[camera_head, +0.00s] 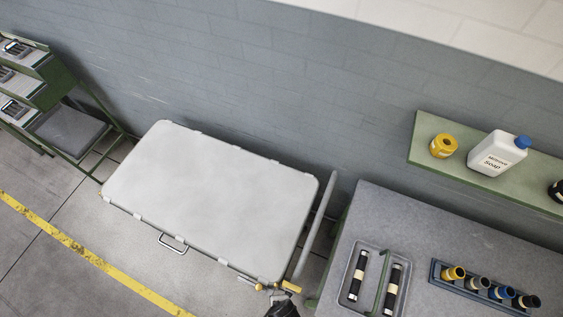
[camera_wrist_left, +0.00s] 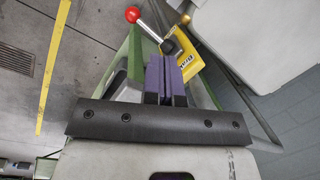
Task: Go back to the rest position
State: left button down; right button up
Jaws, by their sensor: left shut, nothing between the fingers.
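My left gripper (camera_wrist_left: 166,80) shows in the left wrist view with its two purple-grey fingers together and nothing between them. Just beyond the fingertips are a lever with a red ball knob (camera_wrist_left: 133,15) and a yellow labelled block (camera_wrist_left: 184,62). I cannot tell whether the fingers touch them. In the head view a small dark and grey part (camera_head: 282,309) shows at the bottom edge, by the near right corner of a large pale lidded box (camera_head: 210,200). It may be my left gripper, mostly cut off by the frame. My right gripper is in neither view.
A grey table (camera_head: 440,235) at right holds a tray (camera_head: 376,262) with two black cylinders and a rack (camera_head: 484,287) of coloured ones. A green shelf (camera_head: 430,130) holds a soap bottle (camera_head: 497,154). Green racks (camera_head: 55,90) stand far left. The floor is open at lower left.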

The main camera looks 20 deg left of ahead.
pick_arm(q)
jog(key=w+a+r+n+t+h, duration=0.1)
jog(key=w+a+r+n, duration=0.2)
jog(key=r, duration=0.2)
jog(key=w+a+r+n+h, duration=0.1)
jog(key=w+a+r+n, duration=0.15)
jog(key=r, duration=0.25)
jog(key=w+a+r+n+t+h, duration=0.1)
jog(key=w+a+r+n+h, duration=0.1)
jog(key=r+n, duration=0.3)
jog(key=s+a+r, duration=0.2)
jog(key=a+r, duration=0.1)
jog(key=a, duration=0.3)
jog(key=s+a+r+t+y, duration=0.1)
jog(key=s+a+r, duration=0.1)
jog(key=a+r, duration=0.2)
jog(key=shift+a+n+y+p, duration=0.3)
jog(key=shift+a+n, duration=0.15)
jog(key=shift+a, duration=0.4)
jog(key=shift+s+r, duration=0.1)
